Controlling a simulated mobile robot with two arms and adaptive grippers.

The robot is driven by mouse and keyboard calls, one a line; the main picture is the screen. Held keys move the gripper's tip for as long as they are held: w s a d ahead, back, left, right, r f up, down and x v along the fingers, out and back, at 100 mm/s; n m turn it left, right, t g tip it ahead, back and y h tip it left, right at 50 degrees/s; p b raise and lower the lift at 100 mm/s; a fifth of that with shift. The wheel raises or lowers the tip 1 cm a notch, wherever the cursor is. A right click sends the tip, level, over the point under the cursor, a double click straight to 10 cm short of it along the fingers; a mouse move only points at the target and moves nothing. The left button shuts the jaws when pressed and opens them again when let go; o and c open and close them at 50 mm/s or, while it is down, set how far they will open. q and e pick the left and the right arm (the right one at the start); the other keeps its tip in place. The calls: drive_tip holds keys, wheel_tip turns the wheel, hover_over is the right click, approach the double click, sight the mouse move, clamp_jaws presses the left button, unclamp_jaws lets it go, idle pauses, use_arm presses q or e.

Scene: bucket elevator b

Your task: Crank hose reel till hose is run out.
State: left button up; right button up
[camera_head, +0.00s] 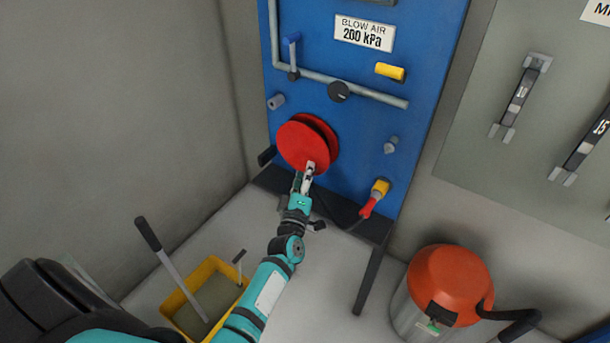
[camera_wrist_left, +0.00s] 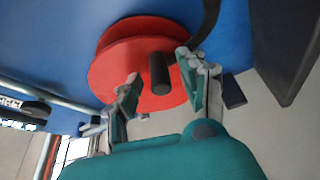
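The red hose reel (camera_head: 303,143) is mounted on the blue panel (camera_head: 337,113). Its round red disc (camera_wrist_left: 125,70) fills the middle of the left wrist view, with a short black crank handle (camera_wrist_left: 159,74) sticking out toward the camera. My left gripper (camera_head: 309,172) is at the lower edge of the reel. In the left wrist view the left gripper (camera_wrist_left: 158,72) is open, with one finger on each side of the handle and gaps visible. A dark hose (camera_wrist_left: 208,22) runs beside the reel. My right gripper does not show in either view.
A red nozzle with a yellow fitting (camera_head: 375,198) is on the panel's lower right. A yellow bucket (camera_head: 203,298) with a mop handle stands on the floor, left of my left arm. An orange-topped vacuum (camera_head: 448,285) stands at lower right. Grey wall lies left.

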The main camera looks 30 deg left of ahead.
use_arm(q)
drive_tip(key=v, duration=1.2)
drive_tip(key=shift+s+a, duration=0.1)
drive_tip(key=s+d+f+m+g+h, duration=0.2)
drive_tip(key=s+d+f+m+g, duration=0.15)
drive_tip(key=f, duration=0.75)
drive_tip(key=s+d+f+m+g+h, duration=0.2)
drive_tip(key=s+f+m, duration=0.3)
drive_tip(key=f, duration=0.5)
drive_tip(key=s+d+f+m+g+h, duration=0.3)
drive_tip(key=s+f+m, duration=0.1)
drive_tip(key=f, duration=0.7)
drive_tip(key=s+a+f+m+g, duration=0.1)
drive_tip(key=s+f+m+g, duration=0.1)
drive_tip(key=s+f, duration=0.3)
drive_tip(key=s+a+f+m+g, duration=0.2)
drive_tip(key=s+f+m+g, duration=0.1)
drive_tip(key=s, duration=1.1)
drive_tip(key=s+a+f+m+g+y, duration=0.1)
drive_tip(key=s+f+m+g, duration=0.1)
drive_tip(key=s+f+g, duration=0.2)
drive_tip(key=s+f, duration=0.3)
drive_tip(key=s, duration=0.2)
drive_tip(key=shift+s+a+m, duration=0.2)
drive_tip(key=shift+s+m, duration=0.1)
drive_tip(key=shift+m, duration=0.05)
